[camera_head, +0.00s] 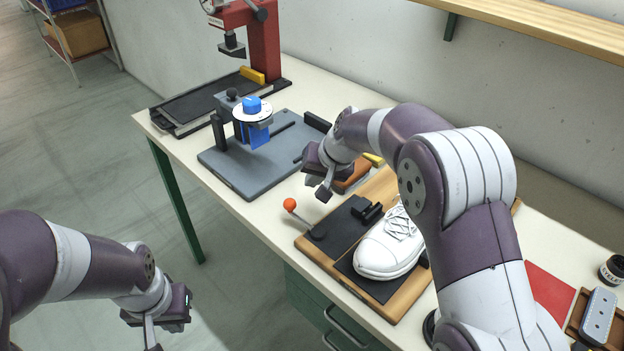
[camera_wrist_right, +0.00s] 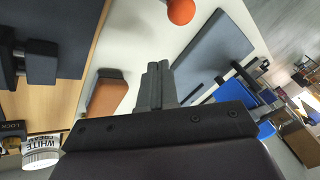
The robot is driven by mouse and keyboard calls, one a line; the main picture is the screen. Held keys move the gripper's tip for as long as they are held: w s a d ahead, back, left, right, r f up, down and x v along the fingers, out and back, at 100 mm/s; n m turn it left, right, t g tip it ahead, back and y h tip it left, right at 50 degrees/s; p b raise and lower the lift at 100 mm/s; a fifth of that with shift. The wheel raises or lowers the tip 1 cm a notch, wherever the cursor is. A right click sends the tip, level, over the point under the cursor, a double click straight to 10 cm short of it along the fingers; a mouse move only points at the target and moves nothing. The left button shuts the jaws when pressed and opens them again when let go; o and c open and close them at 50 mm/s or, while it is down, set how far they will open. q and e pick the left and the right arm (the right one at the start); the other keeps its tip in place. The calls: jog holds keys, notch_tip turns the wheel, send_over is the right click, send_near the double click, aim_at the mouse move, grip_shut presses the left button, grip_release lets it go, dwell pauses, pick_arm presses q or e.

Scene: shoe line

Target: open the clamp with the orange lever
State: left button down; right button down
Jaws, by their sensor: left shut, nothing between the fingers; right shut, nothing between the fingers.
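The clamp's orange ball lever (camera_head: 290,205) stands tilted up to the left on a thin rod at the left edge of the wooden board (camera_head: 305,246). The black clamp block (camera_head: 368,211) is beside the white shoe (camera_head: 388,250) on that board. My right gripper (camera_head: 324,194) is shut and empty, above the table just beyond and right of the orange ball, apart from it. In the right wrist view the shut fingers (camera_wrist_right: 158,84) show mid-frame and the orange ball (camera_wrist_right: 181,11) is at the top edge. My left gripper (camera_head: 152,338) is shut, low over the floor at left.
A grey plate (camera_head: 230,172) with a blue-knobbed fixture (camera_head: 252,106) is to the left. A red press (camera_head: 264,45) stands behind it. A brown block (camera_wrist_right: 107,97) lies near my right fingers. A white-labelled jar (camera_wrist_right: 41,150) shows in the right wrist view. A red sheet (camera_head: 549,292) lies at right.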

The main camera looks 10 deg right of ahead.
jog(key=s+d+r, duration=0.1)
jog(key=d+r, duration=0.4)
jog(key=r, duration=0.3)
jog(key=shift+r, duration=0.3)
jog(key=shift+d, duration=0.2)
